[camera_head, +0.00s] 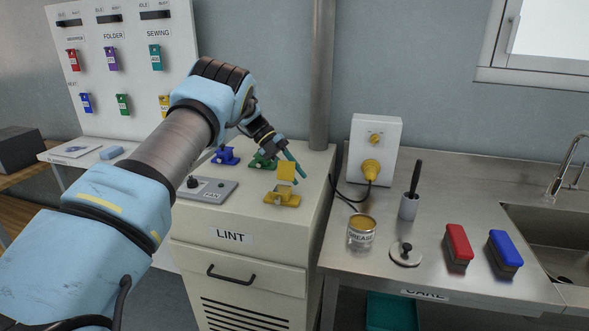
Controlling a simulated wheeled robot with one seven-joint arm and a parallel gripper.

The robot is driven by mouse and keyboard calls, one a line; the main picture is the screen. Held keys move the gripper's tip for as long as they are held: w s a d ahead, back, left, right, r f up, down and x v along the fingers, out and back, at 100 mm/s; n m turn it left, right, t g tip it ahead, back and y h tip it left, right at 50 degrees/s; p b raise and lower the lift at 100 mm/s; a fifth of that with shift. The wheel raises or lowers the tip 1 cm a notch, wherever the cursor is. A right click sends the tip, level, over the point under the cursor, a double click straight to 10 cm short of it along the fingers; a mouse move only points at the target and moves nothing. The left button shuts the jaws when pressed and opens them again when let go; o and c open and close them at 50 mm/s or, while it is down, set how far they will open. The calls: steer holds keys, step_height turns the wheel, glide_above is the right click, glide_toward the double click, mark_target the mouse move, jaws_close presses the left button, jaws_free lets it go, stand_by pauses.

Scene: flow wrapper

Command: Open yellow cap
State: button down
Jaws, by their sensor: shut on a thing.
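The yellow cap (286,172) stands up as a square flap above its yellow base (280,199) on top of the cream LINT cabinet. My gripper (297,170) reaches down from the upper left, with its teal fingers at the flap's upper right side. The fingers are shut on the yellow cap. The flap looks raised and upright, but its hinge is too small to make out. A blue cap (225,156) and a green cap (262,161) sit behind, the green one partly hidden by my gripper.
A grey FAN control box (207,191) lies left of the yellow base. A metal pole (321,75) rises close behind my gripper. On the right counter are a GREASE jar (361,230), a round lid (405,253), a red brush (458,245) and a blue brush (504,251).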

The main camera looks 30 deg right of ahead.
steer(key=shift+w+d+f+n+g+y+b, duration=0.1)
steer(key=shift+f+n+g+y+b, duration=0.4)
steer(key=shift+g+b, duration=0.2)
steer(key=shift+r, duration=0.1)
steer(key=c, duration=0.7)
jaws_free()
